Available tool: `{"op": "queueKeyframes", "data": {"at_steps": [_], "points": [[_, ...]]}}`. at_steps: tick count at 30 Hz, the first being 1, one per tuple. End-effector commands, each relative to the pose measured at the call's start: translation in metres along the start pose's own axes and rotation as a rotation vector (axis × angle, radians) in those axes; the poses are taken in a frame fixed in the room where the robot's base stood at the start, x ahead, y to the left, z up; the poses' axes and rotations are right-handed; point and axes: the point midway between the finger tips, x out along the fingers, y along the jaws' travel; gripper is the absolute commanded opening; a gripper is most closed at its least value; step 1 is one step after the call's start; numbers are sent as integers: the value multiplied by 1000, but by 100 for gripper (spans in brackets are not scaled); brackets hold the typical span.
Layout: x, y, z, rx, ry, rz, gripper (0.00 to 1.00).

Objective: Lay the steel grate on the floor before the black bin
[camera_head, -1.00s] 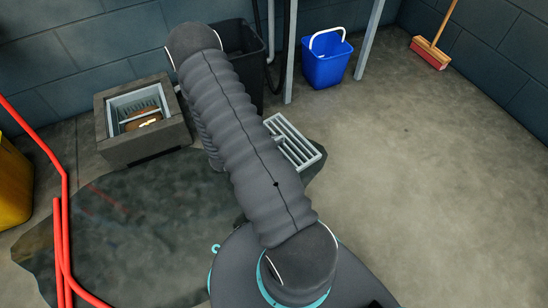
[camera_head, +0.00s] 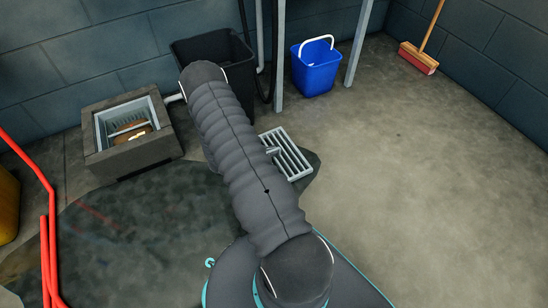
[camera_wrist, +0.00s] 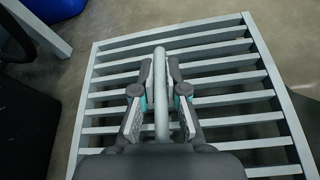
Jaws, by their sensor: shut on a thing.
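The steel grate (camera_head: 293,160) is a light-grey barred panel near the floor, to the right of my arm and in front of the black bin (camera_head: 240,92), slightly to its right. The wrist view shows the grate (camera_wrist: 219,81) spread out below my gripper, with floor visible through its slots. My gripper (camera_wrist: 160,70) is shut on the grate's raised middle bar. I cannot tell whether the grate touches the floor. My arm hides part of the bin and the gripper in the head view.
A stone basin (camera_head: 100,160) with a metal insert stands left of the bin. A blue bucket (camera_head: 316,72) and grey posts (camera_head: 280,55) stand to the right. A broom (camera_head: 418,58) leans in the far corner. Red pipes (camera_head: 47,240) run at left. The right floor is clear.

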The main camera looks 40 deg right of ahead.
Motion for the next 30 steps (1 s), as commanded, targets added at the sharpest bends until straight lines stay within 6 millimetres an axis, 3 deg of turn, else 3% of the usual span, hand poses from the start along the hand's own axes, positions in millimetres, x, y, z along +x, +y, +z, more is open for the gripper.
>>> {"op": "queueKeyframes", "data": {"at_steps": [8,13,21,30], "points": [[9,20,-14,1,-2,0,0],[12,19,-21,0,-2,0,0],[23,13,-48,0,-2,1,0],[24,12,-50,1,-2,1,0]]}}
